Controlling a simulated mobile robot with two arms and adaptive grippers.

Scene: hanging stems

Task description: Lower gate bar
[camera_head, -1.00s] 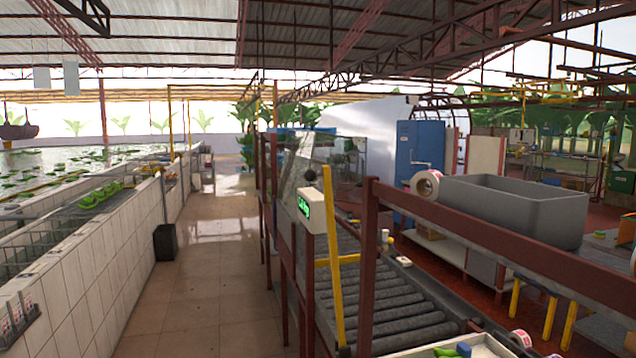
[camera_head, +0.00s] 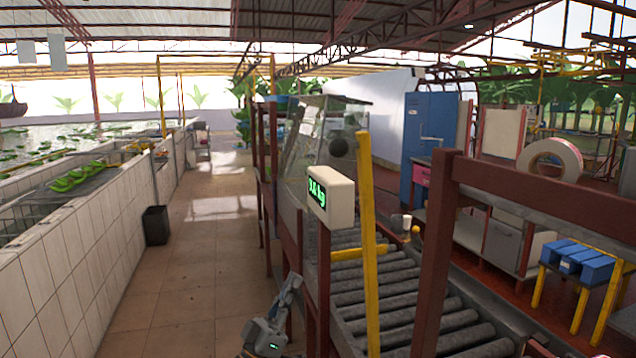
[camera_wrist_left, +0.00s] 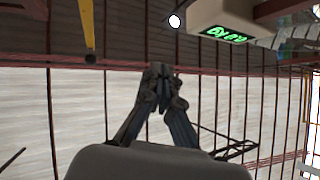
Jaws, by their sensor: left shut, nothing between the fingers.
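A yellow bar (camera_head: 368,240), which looks like the gate bar, stands nearly upright at the near end of the roller conveyor. A short yellow piece (camera_head: 346,255) runs sideways behind it. My left gripper (camera_head: 294,277) is low in the head view, left of the bar and apart from it, pointing up. It is shut and empty. In the left wrist view its fingertips (camera_wrist_left: 163,72) are together, and a yellow bar (camera_wrist_left: 87,22) shows at the upper left, away from them. My right gripper is not in view.
Red-brown posts (camera_head: 437,250) and a rail frame the conveyor (camera_head: 395,290). The tiled aisle (camera_head: 205,260) at left is clear apart from a black bin (camera_head: 156,225).

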